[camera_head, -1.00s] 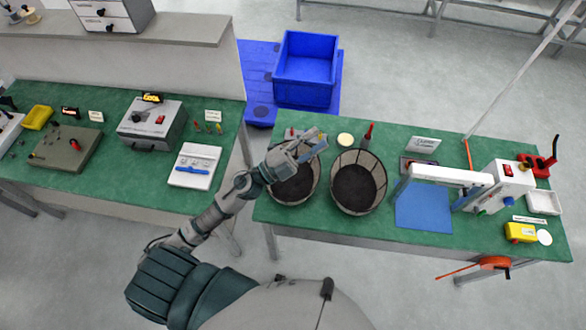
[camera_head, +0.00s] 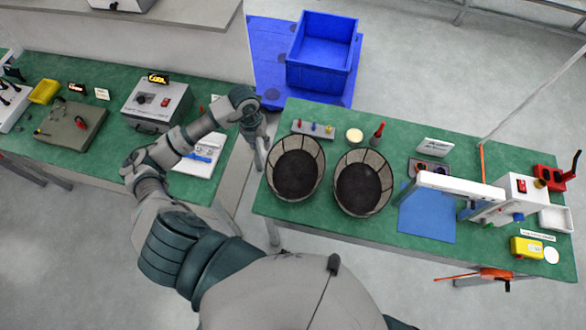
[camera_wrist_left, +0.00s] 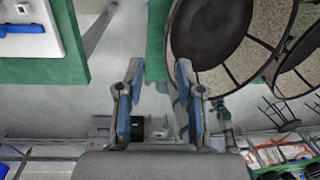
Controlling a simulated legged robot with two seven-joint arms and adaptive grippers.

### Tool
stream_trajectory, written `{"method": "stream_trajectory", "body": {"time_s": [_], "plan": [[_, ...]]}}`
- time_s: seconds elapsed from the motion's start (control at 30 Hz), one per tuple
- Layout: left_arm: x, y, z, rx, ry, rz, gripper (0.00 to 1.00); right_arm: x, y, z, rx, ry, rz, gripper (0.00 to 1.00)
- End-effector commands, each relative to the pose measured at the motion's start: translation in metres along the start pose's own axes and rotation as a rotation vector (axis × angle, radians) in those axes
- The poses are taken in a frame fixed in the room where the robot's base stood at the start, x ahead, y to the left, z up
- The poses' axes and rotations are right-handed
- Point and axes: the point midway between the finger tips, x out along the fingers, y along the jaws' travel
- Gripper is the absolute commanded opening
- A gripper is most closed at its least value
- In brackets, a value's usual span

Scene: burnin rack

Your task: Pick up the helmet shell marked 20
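No helmet shell marked 20 can be made out; no such number is legible. Two round, open, bowl-like baskets with dark bottoms stand on the right green table: the left basket (camera_head: 316,165) and the right basket (camera_head: 382,172). I cannot tell whether either is a helmet shell. My left gripper (camera_head: 257,140) hangs over the gap between the tables, just left of the left basket and apart from it. In the left wrist view the left gripper (camera_wrist_left: 158,95) has its blue-padded fingers apart with nothing between them. My right gripper is not in view.
A blue crate (camera_head: 322,72) stands behind the right table. A white press (camera_head: 512,190) and a blue mat (camera_head: 427,215) are right of the baskets. The left table carries a grey box (camera_head: 157,102) and a white tray (camera_head: 187,170). Open floor lies between the tables.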

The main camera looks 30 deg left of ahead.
Motion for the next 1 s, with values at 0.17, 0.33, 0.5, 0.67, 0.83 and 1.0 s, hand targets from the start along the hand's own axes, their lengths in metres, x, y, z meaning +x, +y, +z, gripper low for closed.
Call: {"method": "stream_trajectory", "body": {"time_s": [0.17,0.33,0.5,0.67,0.83,1.0], "plan": [[0.039,-0.007,-0.002,0.002,0.003,0.000,0.37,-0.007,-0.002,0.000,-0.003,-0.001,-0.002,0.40],[0.061,-0.005,-0.001,0.003,-0.001,-0.001,0.37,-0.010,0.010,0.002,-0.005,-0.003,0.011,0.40],[0.075,-0.002,-0.001,0.002,0.003,-0.005,0.37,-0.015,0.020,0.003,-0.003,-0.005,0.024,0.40],[0.101,-0.002,-0.001,0.000,0.003,-0.008,0.37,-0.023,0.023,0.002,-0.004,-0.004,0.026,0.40],[0.117,-0.003,-0.001,0.003,0.000,-0.005,0.37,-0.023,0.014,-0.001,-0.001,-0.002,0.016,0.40],[0.118,-0.004,-0.002,0.004,-0.001,-0.003,0.37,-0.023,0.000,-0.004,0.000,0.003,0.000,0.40]]}}
